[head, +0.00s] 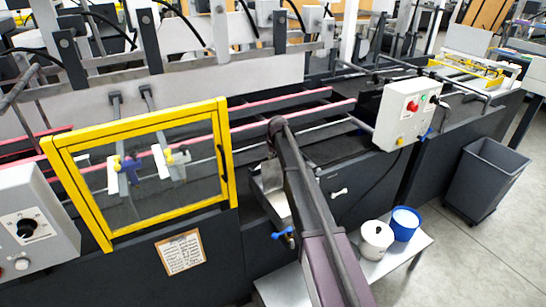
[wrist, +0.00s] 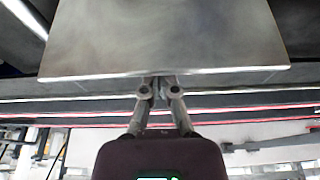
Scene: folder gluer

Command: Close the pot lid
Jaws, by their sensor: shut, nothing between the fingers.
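In the wrist view, a broad, flat bare-metal plate (wrist: 165,38), which looks like the pot lid, fills the upper middle. My gripper (wrist: 160,84) is shut and empty, with its fingertips at the plate's near edge; I cannot tell whether they touch it. In the head view, a bare-metal box-like pot (head: 273,204) sits at the front of the machine, with a blue-handled valve (head: 281,235) below it. My arm hides part of the pot, and my gripper cannot be made out there. The lid's angle is unclear.
A yellow-framed clear guard (head: 228,150) stands left of the pot. A control box (head: 408,112) stands to the right. A white container (head: 376,240) and a blue bucket (head: 405,232) stand on a low bench (head: 398,262). A grey bin (head: 487,180) stands on open floor.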

